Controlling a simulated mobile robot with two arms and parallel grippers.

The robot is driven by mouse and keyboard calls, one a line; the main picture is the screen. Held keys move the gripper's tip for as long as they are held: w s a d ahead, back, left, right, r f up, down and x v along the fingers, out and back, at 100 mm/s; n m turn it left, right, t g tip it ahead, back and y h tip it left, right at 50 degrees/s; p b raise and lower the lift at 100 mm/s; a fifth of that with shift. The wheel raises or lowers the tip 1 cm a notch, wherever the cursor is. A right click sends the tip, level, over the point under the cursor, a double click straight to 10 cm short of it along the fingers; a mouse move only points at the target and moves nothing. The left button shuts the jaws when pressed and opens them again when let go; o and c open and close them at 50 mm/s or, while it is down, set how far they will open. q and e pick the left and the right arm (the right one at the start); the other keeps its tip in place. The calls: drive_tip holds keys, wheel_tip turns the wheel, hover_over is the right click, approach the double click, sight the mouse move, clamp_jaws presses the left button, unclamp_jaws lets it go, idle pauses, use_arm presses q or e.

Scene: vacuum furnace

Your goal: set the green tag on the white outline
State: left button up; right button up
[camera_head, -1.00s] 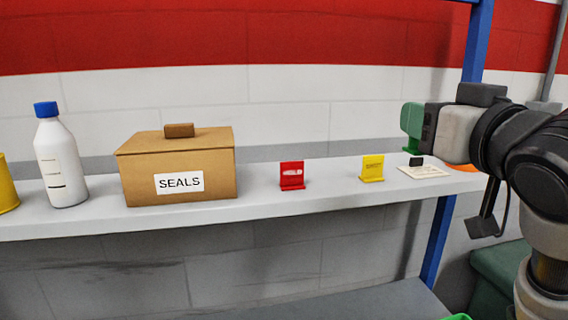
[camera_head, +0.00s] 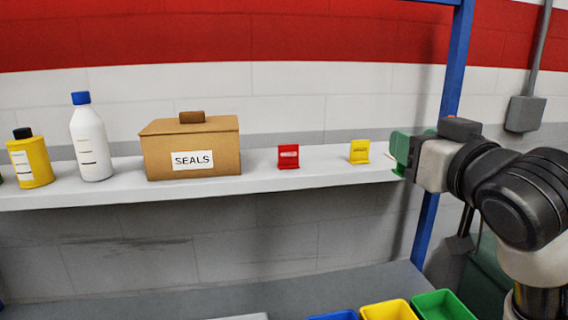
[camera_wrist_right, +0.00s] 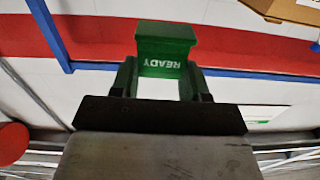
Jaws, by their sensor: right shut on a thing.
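My right gripper (camera_head: 408,155) is at the right end of the shelf in the head view, and it is shut on the green tag (camera_head: 399,146). In the right wrist view the green tag (camera_wrist_right: 166,47) sits between the two fingers (camera_wrist_right: 158,80) of my right gripper, with the word READY upside down. I cannot tell whether the tag touches the shelf (camera_head: 330,174). The white outline cannot be made out in either view. My left gripper is not in view.
A red tag (camera_head: 288,157) and a yellow tag (camera_head: 359,151) stand on the shelf left of my gripper. A SEALS box (camera_head: 192,150), a white bottle (camera_head: 90,142) and a yellow bottle (camera_head: 31,160) stand further left. A blue post (camera_head: 446,100) rises behind my gripper.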

wheel_tip(320, 180, down, 20)
drive_tip(key=w+m+h, duration=0.1)
drive_tip(key=w, duration=0.1)
drive_tip(key=s+f+h, duration=0.1)
drive_tip(key=s+f, duration=0.6)
drive_tip(key=f, duration=0.2)
drive_tip(key=s+f+m+h, duration=0.1)
drive_tip(key=s+f+h, duration=0.1)
drive_tip(key=s+f, duration=0.5)
wheel_tip(320, 180, down, 3)
drive_tip(key=shift+s+d+f+m, duration=0.15)
drive_tip(key=shift+s+d+m, duration=0.15)
drive_tip(key=shift+d, duration=0.1)
drive_tip(key=w+a+r+n+g+y, duration=0.4)
drive_tip(key=a+r+n+y, duration=0.5)
drive_tip(key=a+y, duration=0.35)
drive_tip(key=w+a+f+n+g+y, duration=0.3)
drive_tip(key=w+a+f+g, duration=0.1)
drive_tip(key=g, duration=0.1)
drive_tip(key=shift+a+n, duration=0.2)
drive_tip(key=shift+n, duration=0.1)
